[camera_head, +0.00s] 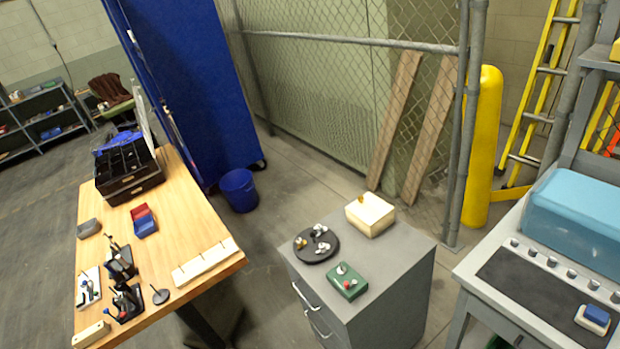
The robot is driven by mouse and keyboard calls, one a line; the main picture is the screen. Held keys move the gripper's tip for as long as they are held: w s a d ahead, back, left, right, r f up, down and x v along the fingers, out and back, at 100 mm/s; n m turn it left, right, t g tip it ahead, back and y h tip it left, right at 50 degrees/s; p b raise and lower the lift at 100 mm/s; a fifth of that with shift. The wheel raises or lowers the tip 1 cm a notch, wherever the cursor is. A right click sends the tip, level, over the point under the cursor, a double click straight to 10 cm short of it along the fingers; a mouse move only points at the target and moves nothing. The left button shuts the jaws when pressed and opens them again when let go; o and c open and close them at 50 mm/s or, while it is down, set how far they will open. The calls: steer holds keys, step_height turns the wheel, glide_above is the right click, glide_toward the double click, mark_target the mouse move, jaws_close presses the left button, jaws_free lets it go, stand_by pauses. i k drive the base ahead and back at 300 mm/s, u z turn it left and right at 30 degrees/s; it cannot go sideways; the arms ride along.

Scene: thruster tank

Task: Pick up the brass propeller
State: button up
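A grey metal cabinet (395,262) stands in the lower middle. On it is a round black tray (317,253) holding a few small parts. One part at its left is gold-coloured (301,243); the others look silvery white. A cream block (370,217) behind the tray has another small gold piece (361,199) on top. Both gold pieces are too small to tell which is the brass propeller. A green block (347,282) in front bears a silvery part with a red spot. My gripper is not in view.
A wooden workbench (190,235) on the left holds a black organizer (128,172), bins and tools. A blue tank (578,222) sits on a bench at right. A blue bucket (239,190), yellow post (482,150) and mesh fence stand behind. Floor shows between workbench and cabinet.

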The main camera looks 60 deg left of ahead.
mark_target(300, 243)
steer(key=u, duration=0.45)
steer(key=i, duration=1.1)
steer(key=u, duration=1.1)
steer(key=i, duration=0.6)
steer(key=u, duration=0.35)
